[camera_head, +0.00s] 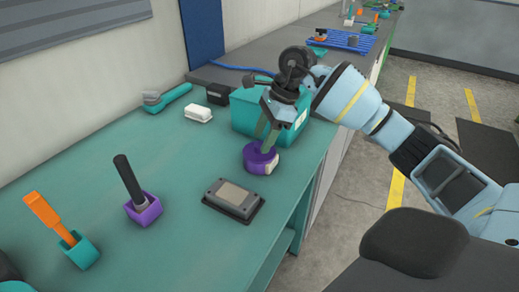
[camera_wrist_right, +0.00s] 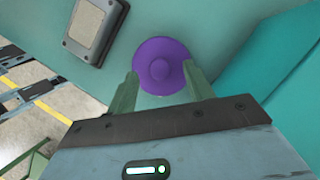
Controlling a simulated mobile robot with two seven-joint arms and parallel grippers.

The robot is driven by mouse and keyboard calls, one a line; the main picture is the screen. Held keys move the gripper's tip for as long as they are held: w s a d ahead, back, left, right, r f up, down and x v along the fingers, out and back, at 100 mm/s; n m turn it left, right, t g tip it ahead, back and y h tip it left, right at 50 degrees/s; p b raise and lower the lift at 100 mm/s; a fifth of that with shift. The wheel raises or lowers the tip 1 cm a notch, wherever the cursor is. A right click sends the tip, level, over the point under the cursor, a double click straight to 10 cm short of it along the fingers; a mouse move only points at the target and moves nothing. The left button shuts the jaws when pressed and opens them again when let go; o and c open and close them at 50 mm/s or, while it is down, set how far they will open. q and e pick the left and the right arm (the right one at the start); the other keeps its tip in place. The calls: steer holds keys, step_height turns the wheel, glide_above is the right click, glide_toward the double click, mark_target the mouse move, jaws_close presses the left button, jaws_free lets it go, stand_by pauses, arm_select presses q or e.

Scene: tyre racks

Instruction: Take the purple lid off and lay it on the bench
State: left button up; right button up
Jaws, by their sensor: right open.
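The round purple lid (camera_head: 258,157) is on the teal bench (camera_head: 190,240), right of the bench's middle. A small pale patch shows at its right side; whether this is a container under it I cannot tell. In the right wrist view the lid (camera_wrist_right: 163,50) is a disc with a raised centre knob. My right gripper (camera_head: 266,138) is over the lid, pointing down. Its open green fingers (camera_wrist_right: 161,88) stand either side of the lid's near part, and I cannot tell if they touch it. My left gripper is not in view.
A grey box-like device (camera_head: 233,197) lies just in front of the lid, and a teal bin (camera_head: 243,112) stands close behind. A purple holder (camera_head: 144,210), an orange-handled tool (camera_head: 46,214) and a white block (camera_head: 198,113) are farther left. Bare bench lies between them.

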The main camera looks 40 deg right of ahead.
steer(key=shift+x, duration=0.85)
steer(key=c, duration=1.1)
steer(key=shift+o, duration=0.2)
steer(key=shift+r, duration=0.1)
steer(key=shift+r, duration=1.4)
steer(key=shift+s+r, duration=0.25)
steer(key=shift+r, duration=0.05)
steer(key=s+a+r+b, duration=0.1)
steer(key=s+a+b, duration=0.1)
steer(key=s, duration=1.3)
steer(key=shift+a+r, duration=0.2)
steer(key=shift+a, duration=0.45)
